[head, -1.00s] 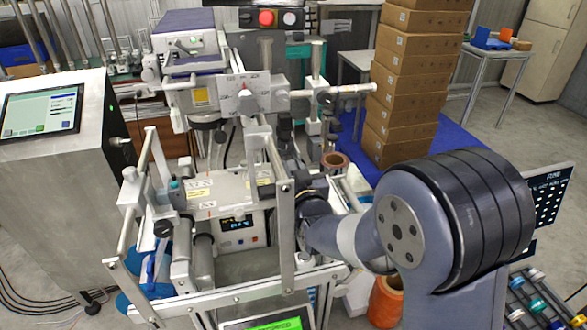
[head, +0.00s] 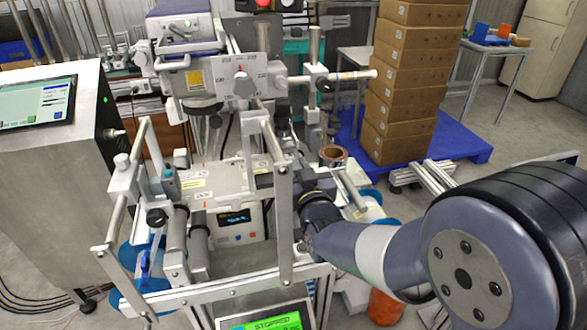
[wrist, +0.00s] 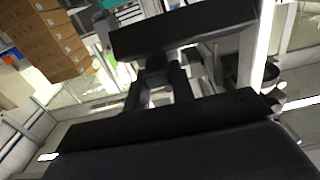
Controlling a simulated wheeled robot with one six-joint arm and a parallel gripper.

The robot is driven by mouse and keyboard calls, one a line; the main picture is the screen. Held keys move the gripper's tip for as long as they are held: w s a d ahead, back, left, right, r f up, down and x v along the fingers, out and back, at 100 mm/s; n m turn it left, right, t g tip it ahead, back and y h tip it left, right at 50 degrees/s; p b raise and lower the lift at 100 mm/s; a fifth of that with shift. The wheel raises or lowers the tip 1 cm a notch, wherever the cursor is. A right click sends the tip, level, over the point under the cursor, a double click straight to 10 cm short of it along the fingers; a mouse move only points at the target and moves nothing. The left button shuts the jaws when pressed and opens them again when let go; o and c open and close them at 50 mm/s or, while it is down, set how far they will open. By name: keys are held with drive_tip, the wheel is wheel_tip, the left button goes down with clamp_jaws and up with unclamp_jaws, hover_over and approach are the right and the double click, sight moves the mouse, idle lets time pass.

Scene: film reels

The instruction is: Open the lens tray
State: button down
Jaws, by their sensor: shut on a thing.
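In the wrist view the two long dark jaws of my gripper (wrist: 170,75) lie above and below a dark handle-like part (wrist: 180,85), and they are shut on it. I cannot tell for certain whether this part belongs to the lens tray; no tray shows clearly as such. In the head view my wrist (head: 318,206) reaches in from the right to the middle of the labelling machine (head: 222,182). Upright metal bars of the machine partly hide the jaws there.
A screen reading "STOPPED" (head: 268,322) is at the machine's front. A grey console (head: 45,165) stands left. Stacked cardboard boxes (head: 405,95) stand on a blue pallet (head: 465,148) behind right. A copper-coloured roll (head: 333,154) and metal bars sit close to my wrist.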

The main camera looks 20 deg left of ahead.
drive_tip(key=shift+s+d, duration=0.2)
drive_tip(key=shift+s, duration=0.15)
drive_tip(key=c, duration=1.2)
unclamp_jaws()
